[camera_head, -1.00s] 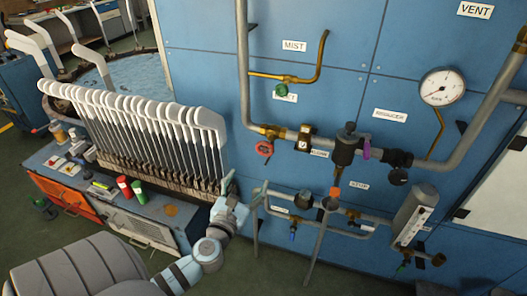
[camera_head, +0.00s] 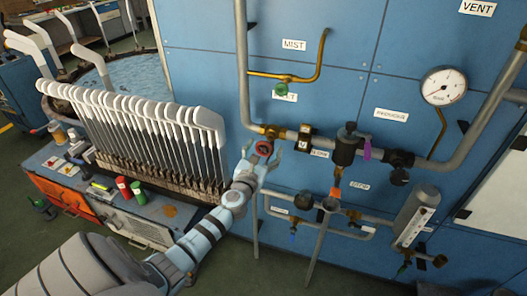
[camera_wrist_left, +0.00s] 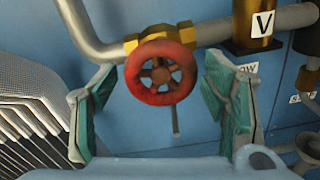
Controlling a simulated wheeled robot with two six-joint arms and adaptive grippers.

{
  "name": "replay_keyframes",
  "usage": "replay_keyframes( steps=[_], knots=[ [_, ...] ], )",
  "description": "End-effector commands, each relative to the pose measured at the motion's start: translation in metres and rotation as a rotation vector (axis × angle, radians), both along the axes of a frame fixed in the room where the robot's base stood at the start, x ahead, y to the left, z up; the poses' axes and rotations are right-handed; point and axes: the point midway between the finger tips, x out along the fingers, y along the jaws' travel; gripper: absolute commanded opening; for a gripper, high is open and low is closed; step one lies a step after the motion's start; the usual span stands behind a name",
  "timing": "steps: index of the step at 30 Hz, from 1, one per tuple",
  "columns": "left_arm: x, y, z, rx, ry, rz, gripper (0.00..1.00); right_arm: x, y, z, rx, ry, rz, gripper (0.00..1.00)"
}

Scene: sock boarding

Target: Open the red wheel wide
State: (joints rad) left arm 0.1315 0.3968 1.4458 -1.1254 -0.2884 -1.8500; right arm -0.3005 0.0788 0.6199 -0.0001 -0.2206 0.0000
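The red wheel (camera_head: 264,148) is a small handwheel on a brass valve (camera_head: 270,131) in the grey steam pipe on the blue wall. In the left wrist view the red wheel (camera_wrist_left: 160,72) faces me, spoked, with a thin grey rod below it. My left gripper (camera_head: 262,154) is at the wheel in the head view. In the wrist view the left gripper's (camera_wrist_left: 165,95) green-padded fingers are open, one on each side of the wheel, with gaps between pads and rim. My right gripper is not in view.
A row of white sock boards (camera_head: 150,110) stands left of my left arm. Right of the wheel are a dark strainer or regulator (camera_head: 346,145) and a purple lever (camera_head: 367,153). A pressure gauge (camera_head: 442,86) hangs at upper right. A green wheel (camera_head: 281,90) sits above.

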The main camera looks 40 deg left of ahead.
Motion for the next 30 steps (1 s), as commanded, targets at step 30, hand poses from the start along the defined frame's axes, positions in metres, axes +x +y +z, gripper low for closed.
replay_keyframes(
  steps=[30],
  knots=[
    [0.0005, -0.0019, -0.0010, -0.302, -0.105, -0.001, 0.22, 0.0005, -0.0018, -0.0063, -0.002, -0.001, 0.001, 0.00]
  ],
)
